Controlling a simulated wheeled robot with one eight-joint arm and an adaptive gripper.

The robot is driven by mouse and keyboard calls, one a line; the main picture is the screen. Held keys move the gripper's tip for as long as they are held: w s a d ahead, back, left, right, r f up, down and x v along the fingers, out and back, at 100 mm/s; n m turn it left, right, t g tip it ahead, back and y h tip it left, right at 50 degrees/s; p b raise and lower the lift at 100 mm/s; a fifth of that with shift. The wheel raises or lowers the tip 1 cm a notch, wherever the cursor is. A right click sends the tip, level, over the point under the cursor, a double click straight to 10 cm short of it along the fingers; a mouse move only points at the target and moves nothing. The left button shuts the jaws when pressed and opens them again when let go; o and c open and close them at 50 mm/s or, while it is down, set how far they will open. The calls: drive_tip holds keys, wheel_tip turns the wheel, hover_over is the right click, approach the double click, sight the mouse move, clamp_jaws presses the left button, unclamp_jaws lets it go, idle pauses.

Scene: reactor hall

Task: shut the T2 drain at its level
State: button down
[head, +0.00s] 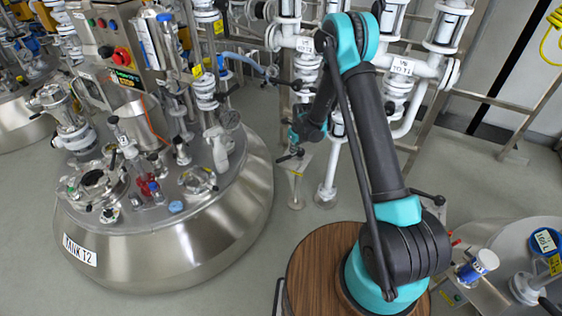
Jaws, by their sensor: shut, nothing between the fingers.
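A domed steel tank (215,245) fills the left; its plate (80,250) seems to read TANK T2. Its lid carries fittings, gauges and clamps. No liquid level is readable. My arm reaches back from the wooden-topped base, and my gripper (296,131) is near that lever, small and partly hidden by my forearm. It appears shut and empty; contact with the lever cannot be told.
White pipes and valves with tags, one pipe tag (402,67) among them, stand on a steel frame behind my arm. A control box (110,40) with a red button stands at upper left. Grey floor (490,185) is clear at right.

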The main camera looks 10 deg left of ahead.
sight(283, 159)
drive_tip(key=shift+m, duration=0.5)
drive_tip(key=shift+w+a+f, duration=0.65)
drive_tip(key=shift+w+f, duration=0.15)
drive_tip(key=shift+f, duration=0.95)
drive_tip(key=shift+w+a+f, duration=0.65)
drive_tip(key=shift+w+f, duration=0.15)
drive_tip(key=shift+f, duration=1)
drive_tip(key=shift+w+a+f, duration=0.65)
drive_tip(key=shift+w+f, duration=0.15)
drive_tip(key=shift+f, duration=0.95)
drive_tip(key=shift+w+a, duration=0.9)
drive_tip(key=shift+a, duration=0.15)
drive_tip(key=shift+d, duration=0.1)
